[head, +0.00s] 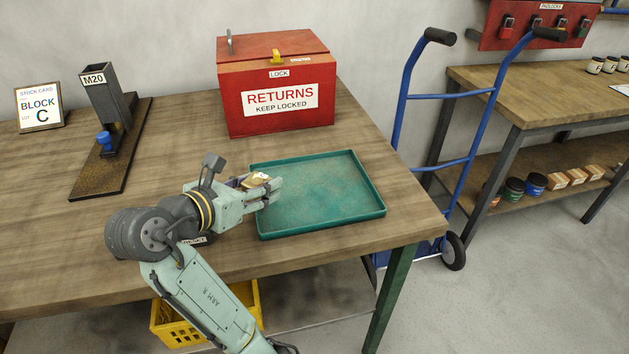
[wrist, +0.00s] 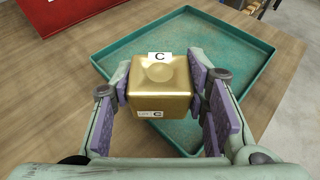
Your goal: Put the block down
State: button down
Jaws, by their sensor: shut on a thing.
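A brass block (wrist: 160,88) with a round dimple on top and labels marked C is in my gripper (wrist: 162,100). The purple finger pads close on its left and right sides. In the head view the block (head: 257,180) shows small between the fingers of my gripper (head: 262,188). The block is over or just beside the left edge of a green tray (head: 345,213); the gap below it cannot be told. The tray (wrist: 255,60) is otherwise empty.
A red RETURNS box (head: 290,125) stands behind the tray. An M20 fixture (head: 100,95) and a BLOCK C card (head: 40,107) stand at the left. A yellow crate (head: 180,325) is below the table, and a blue hand truck (head: 440,160) is to the right.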

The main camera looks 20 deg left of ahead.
jog(key=p, duration=0.2)
send_over(312, 191)
jog(key=shift+s+f, duration=0.1)
jog(key=shift+f, duration=2.2)
jog(key=shift+f, duration=0.1)
jog(key=c, duration=0.9)
grip_release()
jog(key=shift+f, duration=0.1)
jog(key=shift+c, duration=0.2)
jog(key=v, duration=0.6)
jog(key=b+v, duration=0.1)
jog(key=v, duration=0.5)
jog(key=shift+r, duration=0.25)
